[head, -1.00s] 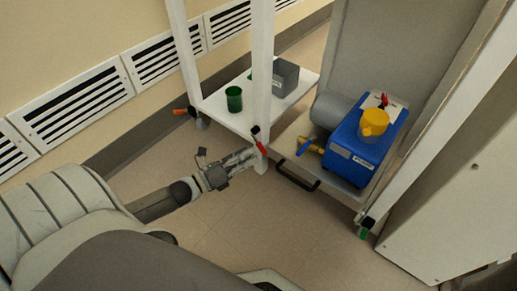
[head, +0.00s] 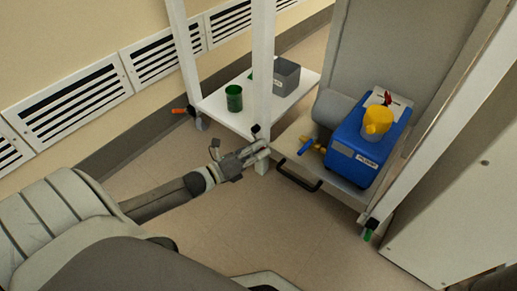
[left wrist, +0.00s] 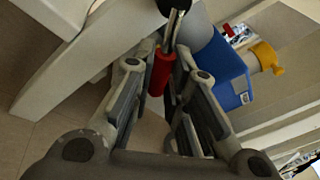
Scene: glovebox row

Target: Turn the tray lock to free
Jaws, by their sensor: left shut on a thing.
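The tray lock shows in the left wrist view as a lever with a red grip (left wrist: 161,73) on a metal stem. In the head view its black mount (head: 256,129) sits on the white post, and the red grip is hidden by my gripper. My left gripper (head: 262,150) is at the post, shut on the red grip. In the left wrist view its fingers (left wrist: 168,72) stand on either side of the grip. The pull-out tray (head: 292,149) with a black handle (head: 299,182) is just right of the post. My right gripper is not in view.
A blue pump (head: 361,145) with a yellow top (head: 377,120) stands on the tray. A green cup (head: 234,98) and a grey bin (head: 286,75) stand on the left shelf. The floor in front is clear.

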